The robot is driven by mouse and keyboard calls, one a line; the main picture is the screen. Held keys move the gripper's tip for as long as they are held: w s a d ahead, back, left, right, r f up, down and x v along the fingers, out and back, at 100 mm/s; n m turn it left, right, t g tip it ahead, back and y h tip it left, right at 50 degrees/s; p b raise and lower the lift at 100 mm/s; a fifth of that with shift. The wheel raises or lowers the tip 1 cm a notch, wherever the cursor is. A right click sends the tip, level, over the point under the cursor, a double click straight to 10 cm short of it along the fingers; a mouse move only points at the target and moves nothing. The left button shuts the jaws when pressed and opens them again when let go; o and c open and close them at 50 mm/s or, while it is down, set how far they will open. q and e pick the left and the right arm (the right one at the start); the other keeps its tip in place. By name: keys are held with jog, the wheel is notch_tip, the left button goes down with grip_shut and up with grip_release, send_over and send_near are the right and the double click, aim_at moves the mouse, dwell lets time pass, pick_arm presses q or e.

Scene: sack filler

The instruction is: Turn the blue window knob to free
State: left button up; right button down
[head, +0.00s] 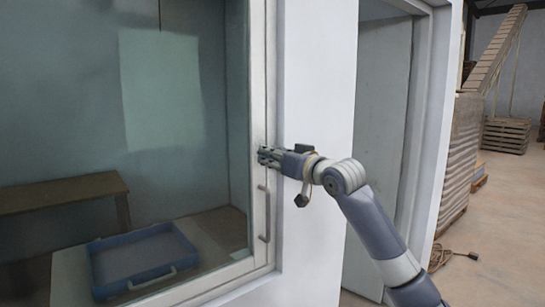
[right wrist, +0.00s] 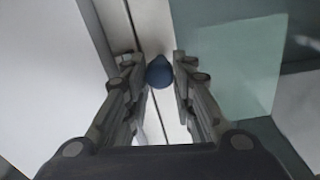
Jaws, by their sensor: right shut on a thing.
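The blue window knob (right wrist: 159,72) shows in the right wrist view as a small round blue shape on the window's pale frame. My right gripper (right wrist: 158,76) has its two fingertips on either side of the knob and is shut on it. In the head view my right gripper (head: 264,156) reaches in from the right to the window frame (head: 259,100) and hides the knob there. The knob's turn position cannot be told. My left gripper is in neither view.
A vertical bar handle (head: 264,213) is on the window frame just below my right gripper. Behind the glass are a blue tray (head: 175,279) and a wooden bench (head: 60,194). A white wall (head: 318,75) and a doorway stand to the right, with stacked pallets (head: 507,135) beyond.

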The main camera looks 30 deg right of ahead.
jog(key=shift+n, duration=0.3)
jog(key=shift+n+t+y+p, duration=0.3)
jog(key=shift+n+p, duration=6)
jog(key=shift+n, duration=2.6)
jog(key=shift+f, duration=0.1)
jog(key=c, duration=1.3)
grip_release()
jog(key=shift+c, duration=0.2)
